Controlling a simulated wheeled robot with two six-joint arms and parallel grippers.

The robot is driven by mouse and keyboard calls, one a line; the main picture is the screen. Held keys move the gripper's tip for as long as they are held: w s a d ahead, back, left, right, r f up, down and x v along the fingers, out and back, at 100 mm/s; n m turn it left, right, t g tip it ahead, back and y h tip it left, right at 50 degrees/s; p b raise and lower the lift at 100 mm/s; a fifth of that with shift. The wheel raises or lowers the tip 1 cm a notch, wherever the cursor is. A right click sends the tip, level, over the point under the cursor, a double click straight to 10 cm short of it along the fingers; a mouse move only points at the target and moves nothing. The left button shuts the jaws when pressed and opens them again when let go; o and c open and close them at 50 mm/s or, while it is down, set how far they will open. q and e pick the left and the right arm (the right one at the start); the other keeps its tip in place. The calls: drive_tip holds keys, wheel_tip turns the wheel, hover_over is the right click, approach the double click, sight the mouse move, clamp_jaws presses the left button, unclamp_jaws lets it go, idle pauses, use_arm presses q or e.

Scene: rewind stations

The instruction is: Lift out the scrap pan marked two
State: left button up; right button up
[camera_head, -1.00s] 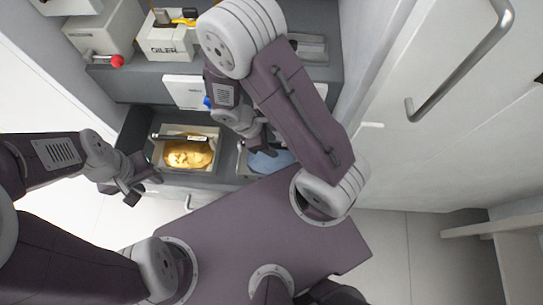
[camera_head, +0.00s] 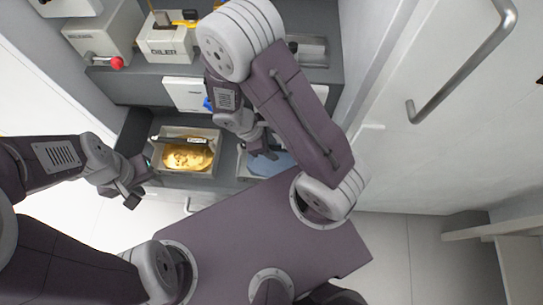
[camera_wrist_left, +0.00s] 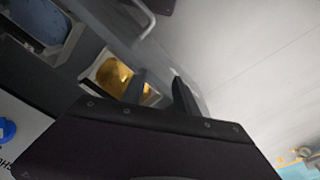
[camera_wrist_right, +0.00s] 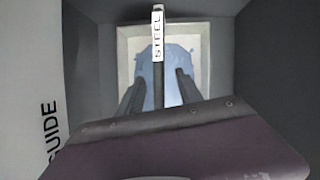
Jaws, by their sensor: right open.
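A pale pan with blue contents (camera_head: 283,163) sits in the right part of the open drawer, partly hidden by my right arm. In the right wrist view this pan (camera_wrist_right: 124,45) has a dark handle bar with a white label (camera_wrist_right: 158,33) reading "STEEL". My right gripper (camera_head: 260,154) is open above it, its fingers on either side of the bar, not closed on it. A pale pan with golden contents (camera_head: 188,155) sits to the left, with a labelled handle too small to read. My left gripper (camera_head: 137,193) is open and empty, left of that pan. I see no "two" mark.
The dark drawer (camera_head: 135,135) holds both pans. Behind it a grey counter carries a box marked "OILER" (camera_head: 165,52) and a machine with a red knob (camera_head: 117,63). A white cabinet door with a metal handle (camera_head: 465,67) stands at right.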

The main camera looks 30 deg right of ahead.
clamp_jaws()
idle(1.2)
